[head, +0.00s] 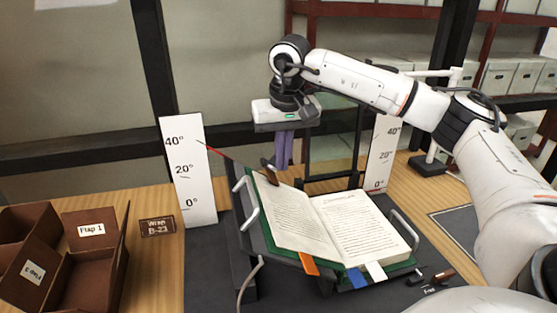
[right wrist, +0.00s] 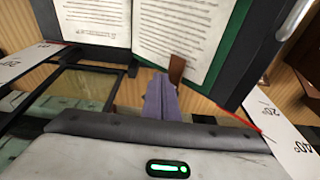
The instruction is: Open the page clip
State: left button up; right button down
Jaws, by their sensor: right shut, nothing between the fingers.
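An open book (head: 315,225) with a green cover lies tilted on a dark cradle. A brown page clip (head: 271,176) sits at the top edge of its left page. The clip also shows in the right wrist view (right wrist: 176,69), upside down, beside the fingertips. My right gripper (head: 283,163) hangs down just behind the book's top edge, its purple fingers together and empty. In the right wrist view the fingers (right wrist: 160,82) end close to the clip; I cannot tell whether they touch it. My left gripper is not in view.
Angle scale boards stand left (head: 188,185) and right (head: 382,150) of the cradle. Metal hoops (head: 249,205) flank the book. A brown box (head: 95,270) stands at the left. Orange, blue and white tabs (head: 357,278) hang at the book's lower edge. A dark-framed panel (head: 331,143) stands behind.

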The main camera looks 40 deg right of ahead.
jog(key=shift+w, duration=0.15)
dwell(0.4)
jog(key=shift+w+d+p, duration=0.35)
jog(key=shift+w+p, duration=0.1)
jog(key=shift+w, duration=0.15)
jog(key=shift+w+d+p, duration=0.35)
jog(key=shift+w+p, duration=0.1)
jog(key=shift+w, duration=0.1)
notch_tip(320, 180, up, 10)
jog(key=s+a+p, duration=0.1)
jog(key=s+p, duration=0.1)
jog(key=p, duration=0.2)
jog(key=shift+f, duration=0.15)
